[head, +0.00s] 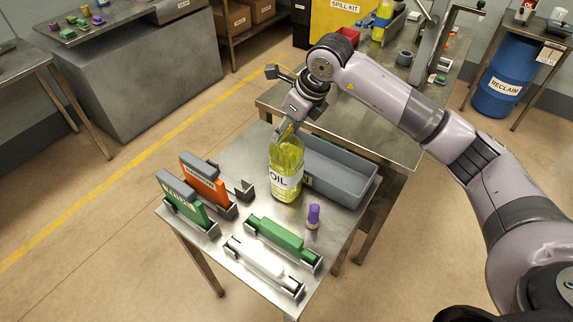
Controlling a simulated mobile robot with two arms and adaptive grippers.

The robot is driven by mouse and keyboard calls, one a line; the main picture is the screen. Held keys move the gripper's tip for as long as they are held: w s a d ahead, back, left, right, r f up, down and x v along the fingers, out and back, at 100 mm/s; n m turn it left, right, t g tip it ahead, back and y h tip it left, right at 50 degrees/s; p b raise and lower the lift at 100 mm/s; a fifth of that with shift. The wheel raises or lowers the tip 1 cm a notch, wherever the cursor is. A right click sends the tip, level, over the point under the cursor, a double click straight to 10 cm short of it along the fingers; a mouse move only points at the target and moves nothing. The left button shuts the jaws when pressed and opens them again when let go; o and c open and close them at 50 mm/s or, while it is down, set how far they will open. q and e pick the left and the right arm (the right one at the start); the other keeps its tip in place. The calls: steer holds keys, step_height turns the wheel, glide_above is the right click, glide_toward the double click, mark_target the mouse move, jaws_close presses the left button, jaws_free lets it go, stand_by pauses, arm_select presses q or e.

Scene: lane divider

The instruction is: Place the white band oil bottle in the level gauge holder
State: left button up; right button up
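The oil bottle (286,180) is clear with yellow liquid and a white band reading OIL. It is upright over the front table, beside the grey tray; I cannot tell whether its base touches the tabletop. My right gripper (286,131) comes down from above and appears shut on the bottle's neck, hiding its top. An empty grey bracket (236,188) stands left of the bottle. Several other holders carry an orange block (204,180), a green block (182,199), a flat green piece (280,234) and a white piece (258,258). I cannot tell which is the level gauge holder. My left gripper is out of view.
The grey tray (352,186) lies along the table's right side. A small purple-capped bottle (313,215) stands close to the oil bottle. A second table (390,141) behind holds another yellow bottle (382,22) and tools. A blue drum (503,76) stands far right.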

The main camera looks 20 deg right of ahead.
steer(key=shift+c, duration=0.3)
jaws_close()
stand_by(0.6)
steer(key=shift+w+r, duration=0.1)
steer(key=shift+r, duration=0.05)
